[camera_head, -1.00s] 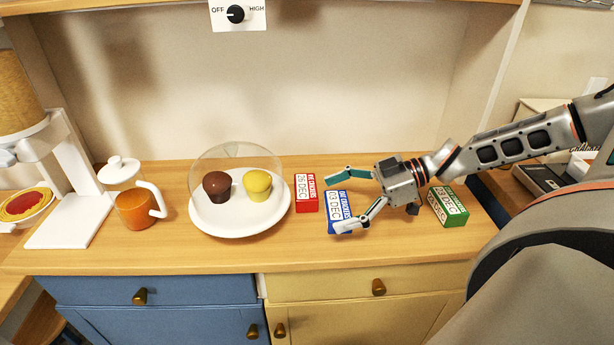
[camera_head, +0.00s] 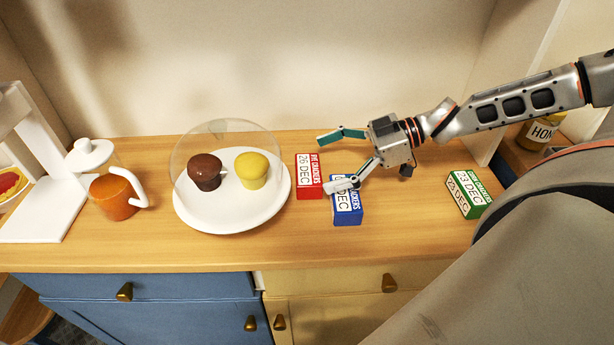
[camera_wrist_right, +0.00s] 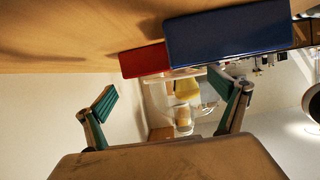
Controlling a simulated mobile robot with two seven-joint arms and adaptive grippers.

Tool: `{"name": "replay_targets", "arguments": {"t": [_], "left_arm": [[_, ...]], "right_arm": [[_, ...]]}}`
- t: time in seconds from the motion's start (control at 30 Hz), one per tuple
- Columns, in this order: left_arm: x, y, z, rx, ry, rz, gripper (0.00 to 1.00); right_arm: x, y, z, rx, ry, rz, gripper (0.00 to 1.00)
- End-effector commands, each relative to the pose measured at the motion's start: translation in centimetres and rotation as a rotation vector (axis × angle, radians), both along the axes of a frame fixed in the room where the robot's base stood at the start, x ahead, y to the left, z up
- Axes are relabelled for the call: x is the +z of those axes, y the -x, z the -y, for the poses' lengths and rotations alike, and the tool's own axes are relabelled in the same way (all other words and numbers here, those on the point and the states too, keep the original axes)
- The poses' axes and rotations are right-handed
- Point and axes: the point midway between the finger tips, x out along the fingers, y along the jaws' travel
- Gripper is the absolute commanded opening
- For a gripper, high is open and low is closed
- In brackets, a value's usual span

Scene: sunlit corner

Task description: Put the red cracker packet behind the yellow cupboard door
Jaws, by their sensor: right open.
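The red cracker packet (camera_head: 309,175) stands on the wooden counter, right of the domed cake plate. It also shows in the right wrist view (camera_wrist_right: 145,61), beside the blue packet. My right gripper (camera_head: 332,162) is open and empty, its fingers pointing left toward the red packet. In the head view one fingertip overlaps the top of the blue packet; I cannot tell whether they touch. The yellow cupboard door (camera_head: 335,318) is below the counter and looks shut, with a knob (camera_head: 279,322) near its left edge. My left gripper is not in view.
The blue packet (camera_head: 347,207) stands close right of the red one. A green packet (camera_head: 468,194) stands farther right. The plate (camera_head: 232,220) with two muffins under a clear dome is close on the left. An orange pot (camera_head: 113,197) stands beyond it. The counter's front strip is clear.

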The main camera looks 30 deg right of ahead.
Motion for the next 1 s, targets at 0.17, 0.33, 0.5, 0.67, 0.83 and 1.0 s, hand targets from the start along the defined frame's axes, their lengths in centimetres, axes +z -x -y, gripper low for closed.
{"name": "replay_targets", "arguments": {"t": [0.17,0.33,0.5,0.67,0.83,1.0], "left_arm": [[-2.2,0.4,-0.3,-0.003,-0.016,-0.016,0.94],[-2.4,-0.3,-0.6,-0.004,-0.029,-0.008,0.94],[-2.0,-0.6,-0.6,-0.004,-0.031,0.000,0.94],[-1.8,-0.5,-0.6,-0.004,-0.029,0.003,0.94],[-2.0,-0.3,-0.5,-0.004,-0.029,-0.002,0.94],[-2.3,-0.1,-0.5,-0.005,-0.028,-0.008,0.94]], "right_arm": [[-2.2,-0.9,-1.7,0.000,-0.001,-0.013,0.96],[-2.5,-1.8,-3.1,0.001,0.000,-0.008,0.96],[-2.2,-2.1,-3.4,0.001,0.000,-0.002,0.96],[-2.1,-2.1,-3.4,0.000,0.000,-0.001,0.93],[-2.1,-2.1,-3.3,0.000,0.000,-0.001,0.51],[-2.1,-2.1,-3.4,0.000,0.000,-0.001,0.51]]}}
